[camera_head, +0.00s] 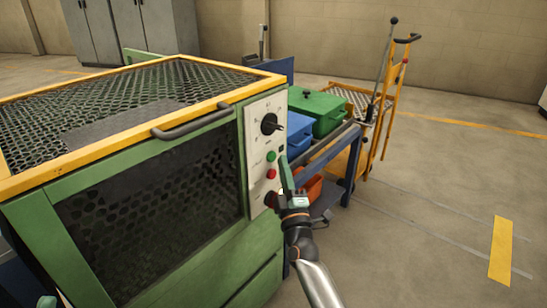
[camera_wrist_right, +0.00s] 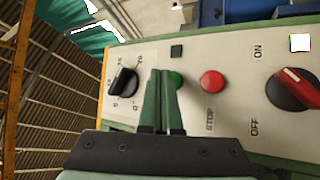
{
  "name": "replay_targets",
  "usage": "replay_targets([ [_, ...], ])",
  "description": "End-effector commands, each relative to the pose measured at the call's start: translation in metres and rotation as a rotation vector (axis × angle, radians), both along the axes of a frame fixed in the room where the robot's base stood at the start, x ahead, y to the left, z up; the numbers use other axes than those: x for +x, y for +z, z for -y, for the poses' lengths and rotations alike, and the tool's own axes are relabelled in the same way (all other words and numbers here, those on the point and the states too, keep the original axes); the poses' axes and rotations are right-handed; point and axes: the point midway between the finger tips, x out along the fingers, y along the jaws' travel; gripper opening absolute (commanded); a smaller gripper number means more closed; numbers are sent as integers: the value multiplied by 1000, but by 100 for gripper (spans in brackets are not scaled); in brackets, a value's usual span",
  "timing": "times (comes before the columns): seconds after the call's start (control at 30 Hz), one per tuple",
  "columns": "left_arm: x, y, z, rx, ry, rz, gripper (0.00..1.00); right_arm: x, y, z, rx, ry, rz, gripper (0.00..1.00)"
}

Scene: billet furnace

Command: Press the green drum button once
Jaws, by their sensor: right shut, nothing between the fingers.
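The green drum button (camera_head: 271,156) is on the pale control panel (camera_head: 257,135) of the green drum machine (camera_head: 150,200). In the right wrist view the green button (camera_wrist_right: 177,80) is partly hidden behind the fingertips. My right gripper (camera_head: 284,165) is shut and empty, its green fingers pointing up alongside the panel; it also shows in the wrist view (camera_wrist_right: 161,75). The fingertips are close to the button, but I cannot tell whether they touch it. A small part of what looks like my left gripper (camera_head: 46,301) shows at the bottom left edge; its jaws are hidden.
A red button (camera_head: 271,174) sits below the green one, with a black dial (camera_head: 270,124) above and a red-handled ON/OFF switch (camera_wrist_right: 294,90) beyond. A blue cart (camera_head: 330,155) with green and blue bins stands behind.

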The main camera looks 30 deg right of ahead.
Motion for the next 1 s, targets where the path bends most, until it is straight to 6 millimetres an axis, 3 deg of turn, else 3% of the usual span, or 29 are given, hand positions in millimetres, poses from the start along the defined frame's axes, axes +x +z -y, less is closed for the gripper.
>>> replay_targets([
  [1.0,0,4,0,0,0,-1,50,11,0,-5,1,0,0,0],
])
